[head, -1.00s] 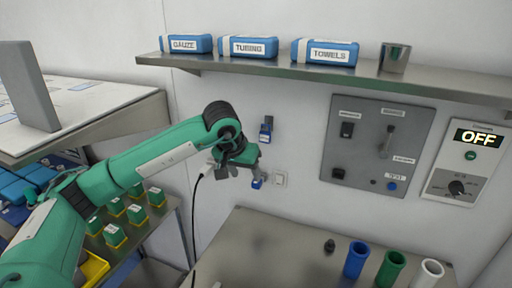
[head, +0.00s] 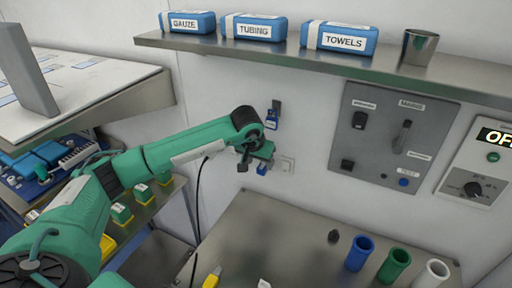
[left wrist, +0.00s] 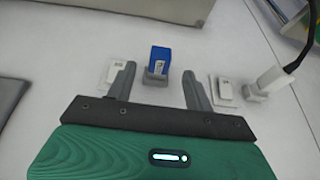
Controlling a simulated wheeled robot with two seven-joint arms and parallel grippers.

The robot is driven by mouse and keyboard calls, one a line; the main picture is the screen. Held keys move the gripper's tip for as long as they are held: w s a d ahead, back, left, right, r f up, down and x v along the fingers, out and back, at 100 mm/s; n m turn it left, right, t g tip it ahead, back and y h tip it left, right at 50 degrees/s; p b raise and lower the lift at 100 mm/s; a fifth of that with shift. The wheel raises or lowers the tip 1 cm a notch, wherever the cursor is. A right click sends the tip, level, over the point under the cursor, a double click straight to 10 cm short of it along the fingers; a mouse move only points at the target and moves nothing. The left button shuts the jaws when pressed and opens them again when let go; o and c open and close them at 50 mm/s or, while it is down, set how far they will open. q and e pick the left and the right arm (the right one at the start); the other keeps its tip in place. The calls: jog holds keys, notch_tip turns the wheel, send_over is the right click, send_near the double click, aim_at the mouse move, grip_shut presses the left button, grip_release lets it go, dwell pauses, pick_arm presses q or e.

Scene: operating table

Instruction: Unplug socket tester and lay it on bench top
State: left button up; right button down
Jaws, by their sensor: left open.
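The socket tester (head: 262,170) is a small blue block with a white label, at the wall beside a white socket plate (head: 287,164). In the left wrist view the tester (left wrist: 160,60) stands on a grey base between two white plates. My left gripper (head: 254,155) is open at the wall, just above the tester and partly covering it in the head view. In the left wrist view my left gripper's (left wrist: 158,72) fingertips lie either side of the tester, with gaps; I cannot tell any contact. My right gripper is not in view.
A white plug with a black cord (left wrist: 272,78) is close beside the tester. Another blue item (head: 272,119) hangs on the wall above. The bench top (head: 270,235) below has free room at its left and middle; blue, green and white cups stand at right. A shelf (head: 300,57) overhangs.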

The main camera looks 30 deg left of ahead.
aim_at(261, 168)
pick_arm(q)
jog(key=shift+p+x, duration=0.3)
jog(key=shift+x, duration=0.9)
jog(key=shift+w+f, duration=0.25)
jog(key=shift+f, duration=0.4)
grip_shut()
jog(key=shift+r, duration=0.2)
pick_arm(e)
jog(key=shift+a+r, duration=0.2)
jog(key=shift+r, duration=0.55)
pick_arm(q)
jog(key=shift+p, duration=0.35)
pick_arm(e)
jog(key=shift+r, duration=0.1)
pick_arm(q)
jog(key=shift+g, duration=0.3)
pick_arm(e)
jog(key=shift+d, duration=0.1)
pick_arm(q)
jog(key=shift+s+f+b, duration=0.1)
jog(key=shift+b, duration=0.25)
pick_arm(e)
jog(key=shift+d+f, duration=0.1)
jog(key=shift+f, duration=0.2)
pick_arm(q)
jog(key=shift+s, duration=0.3)
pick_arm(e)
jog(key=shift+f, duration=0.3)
